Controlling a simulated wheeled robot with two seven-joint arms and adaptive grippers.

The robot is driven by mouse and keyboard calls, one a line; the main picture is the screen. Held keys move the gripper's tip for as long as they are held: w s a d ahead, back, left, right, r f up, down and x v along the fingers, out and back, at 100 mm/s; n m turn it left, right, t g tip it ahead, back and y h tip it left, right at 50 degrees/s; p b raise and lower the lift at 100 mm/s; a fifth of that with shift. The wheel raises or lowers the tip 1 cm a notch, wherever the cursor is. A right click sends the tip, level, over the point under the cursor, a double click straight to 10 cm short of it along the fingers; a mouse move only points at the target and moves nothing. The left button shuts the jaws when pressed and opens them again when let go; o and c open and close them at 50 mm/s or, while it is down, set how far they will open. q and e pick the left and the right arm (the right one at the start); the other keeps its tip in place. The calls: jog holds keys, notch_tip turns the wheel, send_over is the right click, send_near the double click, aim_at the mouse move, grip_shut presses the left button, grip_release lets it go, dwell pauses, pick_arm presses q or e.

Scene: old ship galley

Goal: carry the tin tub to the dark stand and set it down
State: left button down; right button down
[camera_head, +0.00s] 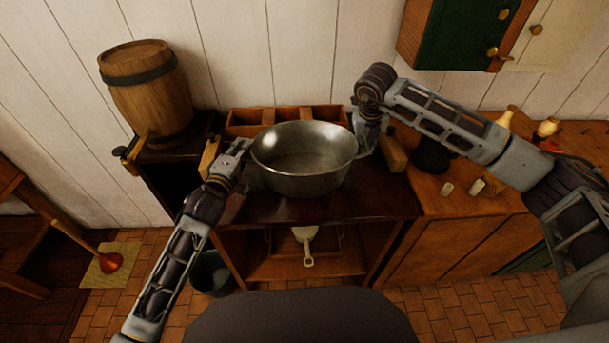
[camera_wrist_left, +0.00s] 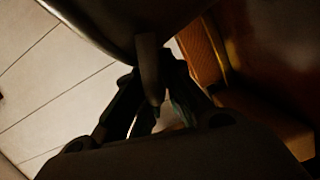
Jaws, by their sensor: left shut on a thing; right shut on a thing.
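The tin tub (camera_head: 304,180) is a round, empty metal basin, upright, over the dark stand (camera_head: 350,208) in the middle of the head view. I cannot tell whether its base touches the stand's top. My left gripper (camera_head: 243,152) is shut on the tub's left side. My right gripper (camera_head: 363,148) is shut on its right side. In the left wrist view the tub (camera_wrist_left: 100,18) fills the top, and the left gripper's fingers (camera_wrist_left: 150,85) close at its edge. The tub hides part of the stand's top.
A wooden divided box (camera_head: 245,122) stands behind the tub. A barrel (camera_head: 150,95) is at the back left. A wooden counter (camera_head: 440,200) with small items adjoins on the right. A bucket (camera_head: 211,272) stands on the floor. The stand's front right top is bare.

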pick_arm(q)
jog(key=shift+f, duration=0.2)
pick_arm(e)
jog(key=shift+f, duration=0.25)
pick_arm(q)
jog(key=c, duration=1.5)
grip_release()
pick_arm(e)
jog(key=c, duration=1.5)
grip_release()
jog(key=shift+c, duration=0.2)
pick_arm(q)
jog(key=o, duration=0.8)
jog(key=shift+c, duration=0.2)
jog(key=shift+s, duration=0.15)
jog(key=v, duration=1.1)
jog(key=shift+s, duration=0.35)
jog(key=shift+a, duration=0.1)
